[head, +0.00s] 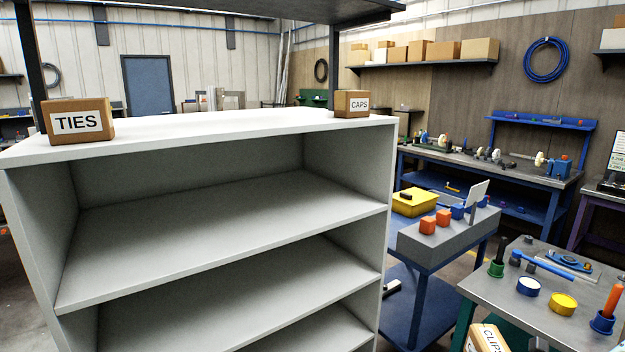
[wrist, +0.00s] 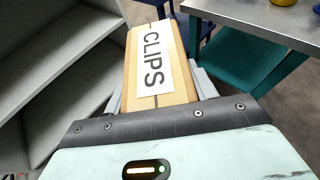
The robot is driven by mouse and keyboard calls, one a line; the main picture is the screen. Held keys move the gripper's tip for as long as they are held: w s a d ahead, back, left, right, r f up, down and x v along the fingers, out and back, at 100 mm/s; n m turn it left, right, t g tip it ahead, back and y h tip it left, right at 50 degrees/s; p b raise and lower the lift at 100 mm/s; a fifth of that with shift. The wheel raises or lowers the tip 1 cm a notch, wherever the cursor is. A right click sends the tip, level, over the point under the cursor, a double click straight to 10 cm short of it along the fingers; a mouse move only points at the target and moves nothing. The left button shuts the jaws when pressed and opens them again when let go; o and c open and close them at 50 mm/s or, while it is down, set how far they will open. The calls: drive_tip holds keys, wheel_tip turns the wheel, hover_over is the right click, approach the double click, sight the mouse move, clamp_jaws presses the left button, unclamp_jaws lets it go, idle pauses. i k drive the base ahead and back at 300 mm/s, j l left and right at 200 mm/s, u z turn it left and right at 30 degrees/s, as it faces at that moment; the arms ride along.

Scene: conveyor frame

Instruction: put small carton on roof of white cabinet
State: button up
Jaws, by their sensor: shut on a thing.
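A small carton labelled CLIPS (head: 487,338) shows at the bottom edge of the head view, partly cut off. In the wrist view the CLIPS carton (wrist: 172,70) sits between the fingers of my gripper (wrist: 160,95), which is shut on it. The white cabinet (head: 215,124) stands at the left and middle of the head view, with open shelves and a flat roof. The carton is to the right of the cabinet and below its roof. In the wrist view the cabinet shelves (wrist: 50,60) are at the left.
On the roof, a TIES carton (head: 77,121) stands at the left and a CAPS carton (head: 351,104) at the right back; the roof between them is clear. A grey workbench (head: 540,300) with tools and a blue-legged table (head: 440,245) stand at the right.

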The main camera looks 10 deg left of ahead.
sight(280, 122)
drive_tip(key=i+j+z, duration=0.25)
drive_tip(key=j+z, duration=0.25)
drive_tip(key=i+j+z, duration=0.25)
drive_tip(key=k+j, duration=0.05)
drive_tip(key=k, duration=0.05)
